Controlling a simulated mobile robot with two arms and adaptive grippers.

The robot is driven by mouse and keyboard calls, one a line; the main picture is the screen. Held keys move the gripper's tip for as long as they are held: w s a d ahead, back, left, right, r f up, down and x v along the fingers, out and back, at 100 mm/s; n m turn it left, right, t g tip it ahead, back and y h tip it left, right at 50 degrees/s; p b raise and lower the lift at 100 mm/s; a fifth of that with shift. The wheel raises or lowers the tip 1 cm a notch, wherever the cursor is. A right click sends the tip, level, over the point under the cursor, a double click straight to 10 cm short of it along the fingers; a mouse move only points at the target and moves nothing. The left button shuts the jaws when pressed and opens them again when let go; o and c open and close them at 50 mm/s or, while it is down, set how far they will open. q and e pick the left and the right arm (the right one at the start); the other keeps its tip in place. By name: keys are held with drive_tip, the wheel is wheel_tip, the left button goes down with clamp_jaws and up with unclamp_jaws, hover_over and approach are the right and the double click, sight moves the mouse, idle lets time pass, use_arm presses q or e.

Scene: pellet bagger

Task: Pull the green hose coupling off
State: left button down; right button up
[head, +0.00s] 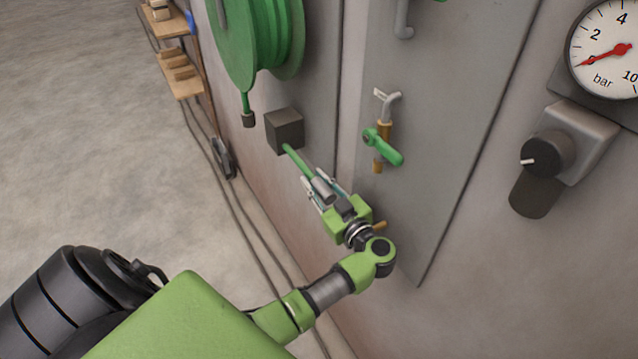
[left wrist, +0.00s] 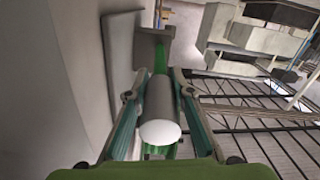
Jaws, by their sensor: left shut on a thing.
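The green hose (head: 297,160) comes out of a dark box on the wall and ends in a grey cylindrical coupling (head: 324,190). My left gripper (head: 325,189) is shut on this coupling. In the left wrist view the grey coupling (left wrist: 160,112) lies between the two fingers, with its pale round end face towards the camera and nothing seen joined to that face. The green hose (left wrist: 160,60) runs from its far end to the dark box. A brass stub (head: 380,225) shows beside my left gripper, partly hidden. My right gripper is not in view.
The dark box (head: 285,131) sits on the wall above my left gripper. A tap with a green lever (head: 383,147) is on the grey panel to the right. A green hose reel (head: 272,35) hangs above. A gauge (head: 606,48) and black knob (head: 546,155) are at right.

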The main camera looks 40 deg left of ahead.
use_arm(q)
drive_tip(key=shift+a, duration=0.1)
drive_tip(key=c, duration=1.8)
unclamp_jaws()
drive_tip(key=shift+o, duration=0.4)
drive_tip(key=shift+w+a+f, duration=0.1)
drive_tip(key=shift+w+a, duration=0.05)
drive_tip(key=shift+d, duration=0.3)
drive_tip(key=v, duration=1.1)
drive_tip(key=shift+d, duration=0.2)
drive_tip(key=shift+s+d, duration=0.1)
drive_tip(key=shift+s, duration=0.1)
